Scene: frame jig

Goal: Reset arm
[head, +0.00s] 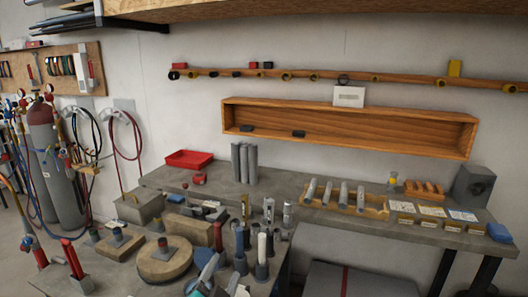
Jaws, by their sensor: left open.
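My left gripper (225,268) shows at the bottom edge, low over the front bench, with its two pale fingers apart and nothing seen between them. Most of it is cut off by the frame. Close around it stand several dark and grey upright cylinders (262,262). To its left is a round tan block (165,263) with a small reddish piece on top. My right gripper is not in view.
The front bench is crowded with blocks and small parts. Behind it, the rear bench (325,228) holds a red tray (188,159), tall grey tubes (244,163) and a wooden rack (345,203). A wooden wall shelf (380,139) hangs above. Gas cylinders (62,168) stand at left.

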